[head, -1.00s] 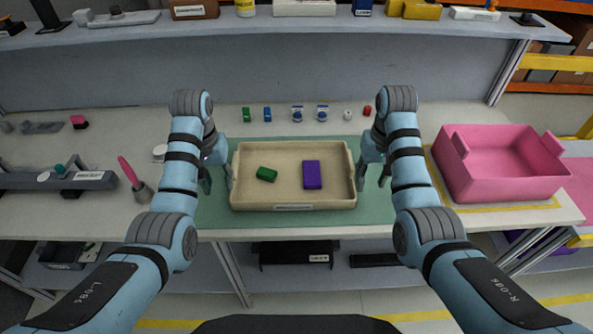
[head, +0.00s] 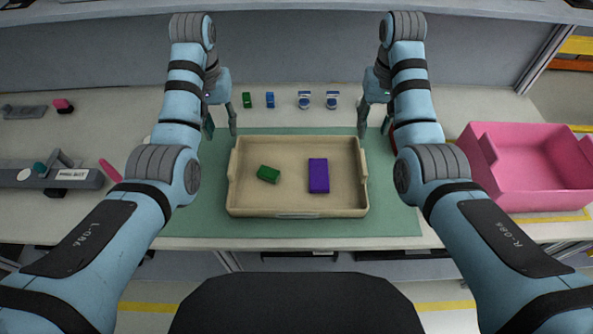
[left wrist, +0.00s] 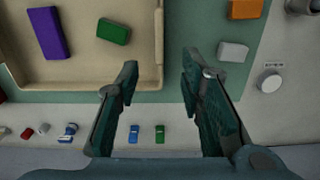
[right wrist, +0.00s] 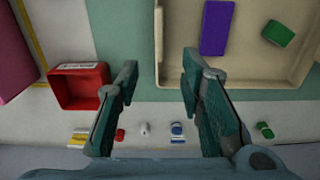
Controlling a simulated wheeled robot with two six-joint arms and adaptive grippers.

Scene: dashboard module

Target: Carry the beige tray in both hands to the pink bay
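The beige tray (head: 297,207) lies on a green mat in front of me and holds a green block (head: 268,174) and a purple block (head: 318,176). My left gripper (head: 220,128) is open and empty near the tray's far left corner. In the left wrist view the tray's side wall (left wrist: 159,45) lines up with the gap between its fingers (left wrist: 158,75). My right gripper (head: 374,128) is open and empty near the far right corner; its wrist view shows the other side wall (right wrist: 159,45) similarly. Neither visibly grips the tray. A pink bin (head: 530,192) stands at the right.
Small blue and green items (head: 270,100) stand behind the tray. A red bin (right wrist: 80,88) sits beside the tray on the right, mostly hidden by my right arm in the head view. A grey fixture (head: 50,178) lies at the left. A shelf (head: 297,12) spans the back.

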